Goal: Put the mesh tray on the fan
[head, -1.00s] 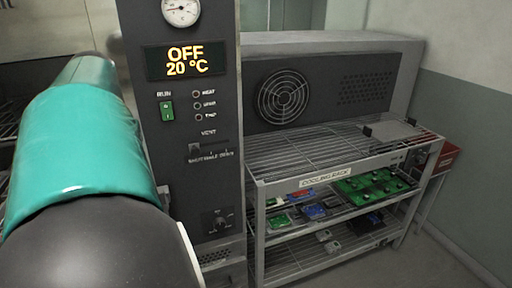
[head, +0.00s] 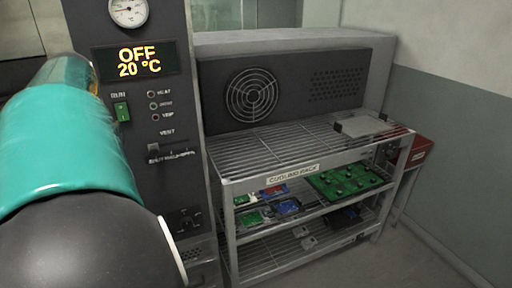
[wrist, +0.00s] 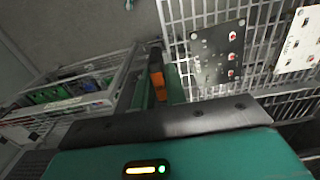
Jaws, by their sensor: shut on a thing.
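The mesh tray (wrist: 258,78) fills the right of the wrist view. It is a pale wire grid carrying a dark board (wrist: 218,54) and a white board (wrist: 300,42). My gripper (wrist: 160,75) is shut at the tray's left edge, beside an orange part; the exact grip is partly hidden. The fan (head: 252,95) is a round wire grille on the dark front of a grey housing, behind the cooling rack, in the head view. The tray and gripper are not in the head view, where only my teal arm shows at left.
The cooling rack (head: 292,174) has a wire top, mostly bare, with a flat grey plate (head: 362,127) at its right end. Circuit boards (head: 345,181) lie on its lower shelves. An oven panel (head: 140,110) reads OFF, 20 °C. A red box (head: 418,150) stands at right.

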